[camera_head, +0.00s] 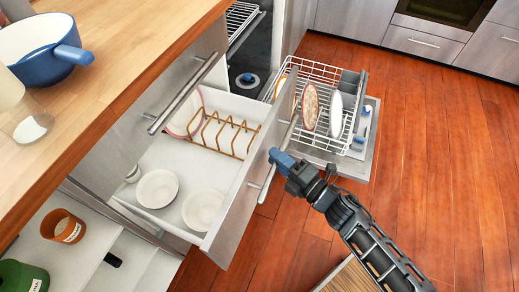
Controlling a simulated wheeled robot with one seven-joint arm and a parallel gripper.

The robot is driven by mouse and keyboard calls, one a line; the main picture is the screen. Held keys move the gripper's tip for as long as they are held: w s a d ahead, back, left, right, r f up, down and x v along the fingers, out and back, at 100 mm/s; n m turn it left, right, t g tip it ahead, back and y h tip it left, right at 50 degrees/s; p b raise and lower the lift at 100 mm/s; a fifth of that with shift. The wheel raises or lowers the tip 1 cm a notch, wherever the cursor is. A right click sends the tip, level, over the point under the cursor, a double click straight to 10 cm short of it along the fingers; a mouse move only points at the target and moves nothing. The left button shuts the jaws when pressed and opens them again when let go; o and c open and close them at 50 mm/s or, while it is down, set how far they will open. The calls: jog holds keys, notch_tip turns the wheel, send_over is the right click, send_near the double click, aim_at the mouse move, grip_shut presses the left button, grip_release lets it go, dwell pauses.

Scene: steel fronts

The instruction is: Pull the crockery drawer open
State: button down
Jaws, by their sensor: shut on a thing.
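The crockery drawer (236,222) stands pulled out from the steel-front cabinet, with its white inside in view. In it are two white bowls, one at the front left (157,188) and one nearer its front panel (203,209). A wooden plate rack (222,133) and a plate with a reddish rim (187,112) are at its far end. The drawer's bar handle (267,184) runs along the outside of its front panel. My gripper (279,157), with blue fingertips, is shut on this handle. The fingertips partly hide the bar.
A dishwasher with its wire rack (318,72) pulled out, holding several plates, is just beyond the drawer. A wooden counter (110,62) with a blue pan (45,48) overhangs at the left. Lower left, an orange pot (64,226) stands on a white surface. The wooden floor at right is clear.

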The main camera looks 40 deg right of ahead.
jog(key=s+d, duration=0.4)
jog(key=s, duration=0.4)
jog(key=s+d+b, duration=0.1)
jog(key=s+d, duration=0.4)
jog(key=s, duration=0.2)
jog(key=shift+s, duration=0.35)
jog(key=c, duration=1)
grip_release()
jog(key=shift+s, duration=0.1)
jog(key=s+d, duration=0.1)
jog(key=s, duration=0.6)
jog(key=shift+s+b, duration=0.3)
jog(key=shift+b, duration=0.05)
